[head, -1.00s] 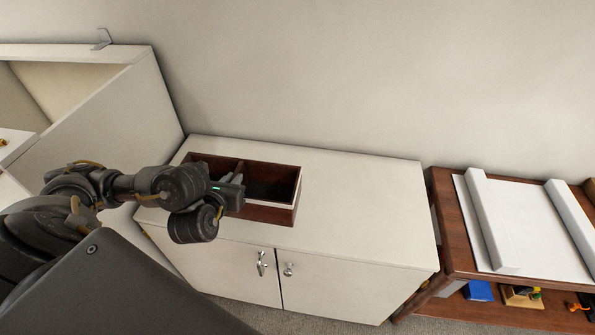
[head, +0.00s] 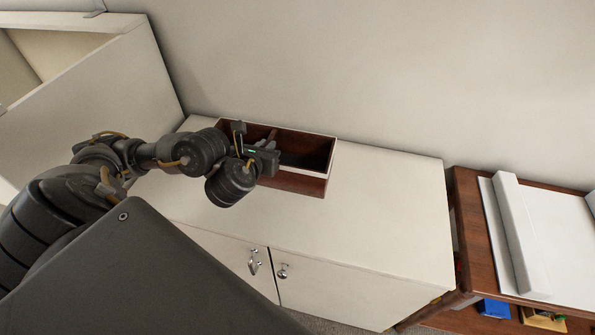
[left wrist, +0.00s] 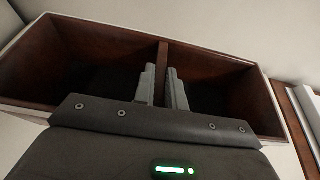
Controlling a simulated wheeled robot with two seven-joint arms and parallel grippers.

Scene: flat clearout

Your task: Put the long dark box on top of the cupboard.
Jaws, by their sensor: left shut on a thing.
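The long dark box (head: 302,184) is a dark brown open-topped box with a pale rim and a divider across its middle. It is over the back part of the white cupboard's top (head: 375,215); I cannot tell whether it rests there or hangs just above. My left gripper (head: 256,138) reaches in from the left and is shut on the box's divider. In the left wrist view its fingers (left wrist: 160,78) stand on either side of the divider (left wrist: 163,56), with a dark compartment on each side. My right gripper is not in view.
A wall stands close behind the cupboard. A tall white unit (head: 110,95) with an open compartment stands at the left. A brown wooden table (head: 468,230) bearing a white panelled piece (head: 522,235) stands at the right. The cupboard top is clear right of the box.

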